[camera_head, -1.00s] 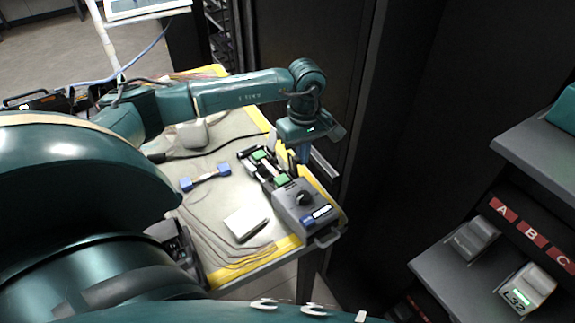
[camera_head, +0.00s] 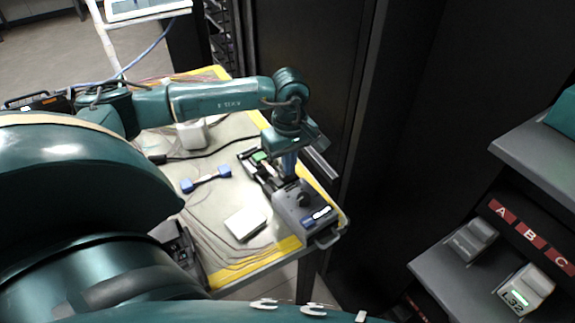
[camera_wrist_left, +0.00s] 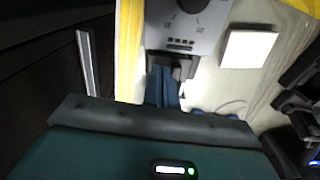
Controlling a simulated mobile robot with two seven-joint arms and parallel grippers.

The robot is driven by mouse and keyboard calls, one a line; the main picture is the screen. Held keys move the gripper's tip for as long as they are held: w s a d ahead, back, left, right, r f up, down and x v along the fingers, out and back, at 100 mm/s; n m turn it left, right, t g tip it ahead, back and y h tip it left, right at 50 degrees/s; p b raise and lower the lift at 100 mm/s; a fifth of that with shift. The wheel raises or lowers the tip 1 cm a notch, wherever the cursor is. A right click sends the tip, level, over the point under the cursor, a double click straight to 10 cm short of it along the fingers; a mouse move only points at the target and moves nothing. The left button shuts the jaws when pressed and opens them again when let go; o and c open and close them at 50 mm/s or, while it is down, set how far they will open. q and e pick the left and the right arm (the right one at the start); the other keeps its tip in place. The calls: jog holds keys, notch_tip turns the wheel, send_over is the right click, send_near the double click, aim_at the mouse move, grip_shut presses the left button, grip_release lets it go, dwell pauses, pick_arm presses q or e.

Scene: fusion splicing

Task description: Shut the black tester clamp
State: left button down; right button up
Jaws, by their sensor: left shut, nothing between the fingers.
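The grey tester (camera_head: 306,212) with its dark knob stands at the right front of the table; it also shows in the wrist view (camera_wrist_left: 212,38). A black clamp (camera_wrist_left: 186,64) sits at the tester's end, by the gripper. My left gripper (camera_head: 288,174) is shut and empty, pointing down at that end. In the wrist view its blue fingers (camera_wrist_left: 163,88) are just beside the clamp and cover part of it. I cannot tell if they touch it, nor how far the clamp is open. My right gripper is not in view.
A black holder with a green piece (camera_head: 260,156) lies behind the tester. A blue-ended white part (camera_head: 206,179), a white pad (camera_head: 246,222) and loose fibres lie on the table (camera_head: 190,215). A dark cabinet stands right of the table; a labelled shelf (camera_head: 450,275) is farther right.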

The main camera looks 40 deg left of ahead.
pick_arm(q)
jog(key=shift+r, duration=0.15)
notch_tip(320, 180, up, 7)
jog(key=w+p, duration=0.1)
jog(key=p, duration=0.3)
jog(key=shift+d, duration=0.2)
jog(key=shift+w, duration=0.1)
dwell(0.4)
